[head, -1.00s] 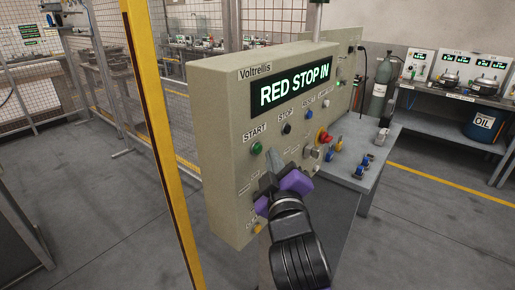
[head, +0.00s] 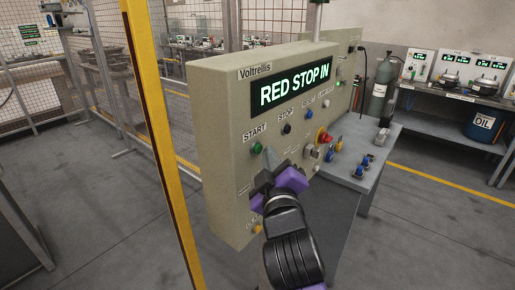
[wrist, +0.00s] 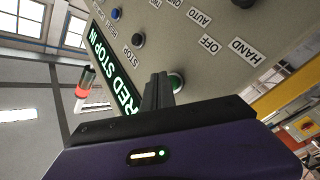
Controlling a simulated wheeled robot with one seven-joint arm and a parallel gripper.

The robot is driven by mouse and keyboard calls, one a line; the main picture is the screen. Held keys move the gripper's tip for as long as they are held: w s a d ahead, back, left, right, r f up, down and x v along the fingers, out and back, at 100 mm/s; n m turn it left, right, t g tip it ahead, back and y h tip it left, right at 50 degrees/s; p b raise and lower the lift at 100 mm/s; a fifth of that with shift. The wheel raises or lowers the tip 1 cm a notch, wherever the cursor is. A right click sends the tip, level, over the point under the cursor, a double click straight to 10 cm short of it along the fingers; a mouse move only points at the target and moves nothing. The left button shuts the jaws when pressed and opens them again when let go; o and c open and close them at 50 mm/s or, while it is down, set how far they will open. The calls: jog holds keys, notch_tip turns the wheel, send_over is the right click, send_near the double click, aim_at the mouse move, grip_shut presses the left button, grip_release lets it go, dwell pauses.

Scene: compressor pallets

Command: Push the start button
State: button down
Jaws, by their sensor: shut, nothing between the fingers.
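The green START button (head: 257,148) is on the beige Voltrellis panel (head: 222,120), under its START label. In the wrist view the green button (wrist: 176,82) shows just right of the fingertips, partly hidden by them. My gripper (head: 268,158) is shut and empty, its tips in front of the panel slightly right of and below the button in the head view. In the wrist view my gripper (wrist: 158,82) points up at the panel. I cannot tell whether the tips touch the panel. The display (head: 291,86) reads RED STOP IN.
The black STOP button (head: 287,129), blue button (head: 308,115) and red knob (head: 324,136) are on the same panel. A yellow post (head: 158,130) stands to the left. A grey bench (head: 375,165) with blue parts is at right. A gas cylinder (head: 383,82) stands behind.

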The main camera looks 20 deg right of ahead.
jog(key=shift+w+a, duration=0.3)
jog(key=shift+w, duration=0.1)
dwell(0.4)
jog(key=shift+s+d, duration=0.1)
jog(key=shift+s, duration=0.05)
jog(key=shift+s+d+p, duration=0.3)
jog(key=shift+s+d, duration=0.2)
jog(key=shift+s, duration=0.15)
jog(key=s+d+p, duration=0.2)
jog(key=s+d, duration=0.1)
jog(key=s, duration=0.2)
jog(key=shift+d, duration=0.25)
dwell(0.3)
dwell(0.6)
